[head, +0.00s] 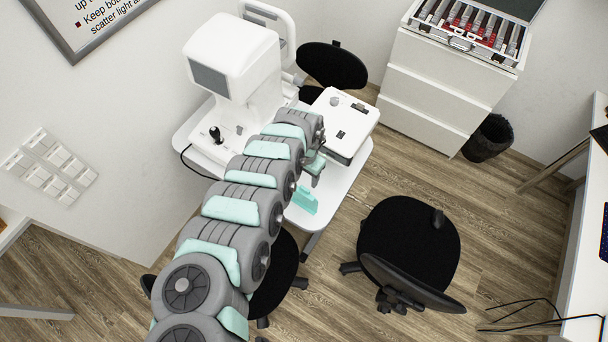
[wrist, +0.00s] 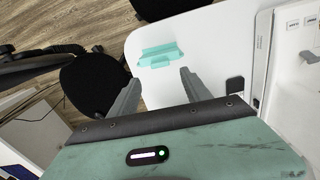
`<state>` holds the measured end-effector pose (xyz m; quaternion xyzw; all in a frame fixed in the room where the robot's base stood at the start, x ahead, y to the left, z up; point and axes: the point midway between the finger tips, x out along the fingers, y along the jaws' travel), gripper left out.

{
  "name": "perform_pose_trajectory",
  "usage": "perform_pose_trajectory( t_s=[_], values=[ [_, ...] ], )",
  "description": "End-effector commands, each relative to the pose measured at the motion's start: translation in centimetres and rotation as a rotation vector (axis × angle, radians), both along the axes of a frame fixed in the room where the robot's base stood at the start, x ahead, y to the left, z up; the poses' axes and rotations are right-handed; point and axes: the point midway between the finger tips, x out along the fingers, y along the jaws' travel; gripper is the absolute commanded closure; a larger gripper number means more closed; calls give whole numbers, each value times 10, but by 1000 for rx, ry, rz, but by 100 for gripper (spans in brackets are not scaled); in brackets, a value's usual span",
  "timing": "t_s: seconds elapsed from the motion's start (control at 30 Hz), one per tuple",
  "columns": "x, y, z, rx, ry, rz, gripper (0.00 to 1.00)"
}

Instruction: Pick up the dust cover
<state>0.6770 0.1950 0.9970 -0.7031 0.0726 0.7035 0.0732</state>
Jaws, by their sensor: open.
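A small teal piece (head: 304,198), which I take to be the dust cover, lies on the white table (head: 345,180) near its front edge. In the wrist view the teal piece (wrist: 160,55) lies just beyond the fingertips, roughly between their lines, with a flat body and a raised ridge. My gripper (wrist: 159,78) is open and empty, its two grey fingers apart and not touching the piece. In the head view my gripper (head: 316,172) is above the table, just behind the teal piece, and is partly hidden by my arm.
A white eye-test machine (head: 235,70) with a joystick stands at the table's back left. A white box-shaped device (head: 340,125) stands on the table's right, close to my gripper. Black chairs (head: 410,240) surround the table. A drawer cabinet (head: 440,75) holds an open lens case.

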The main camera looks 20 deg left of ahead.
Motion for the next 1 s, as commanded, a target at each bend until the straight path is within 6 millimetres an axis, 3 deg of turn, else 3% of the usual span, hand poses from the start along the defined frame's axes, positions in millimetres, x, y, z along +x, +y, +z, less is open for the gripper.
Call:
perform_pose_trajectory(
  t_s=[0.03, 0.2, 0.5, 0.9, 1.0],
  values=[
    [0, 0, -13, 0, -1, 1, 44],
    [0, 0, -39, -1, -1, 2, 44],
    [0, -1, -76, -1, -1, -1, 44],
    [0, 0, -82, -1, -1, 1, 44],
    [0, 0, -82, -1, -1, 1, 51]
  ],
)
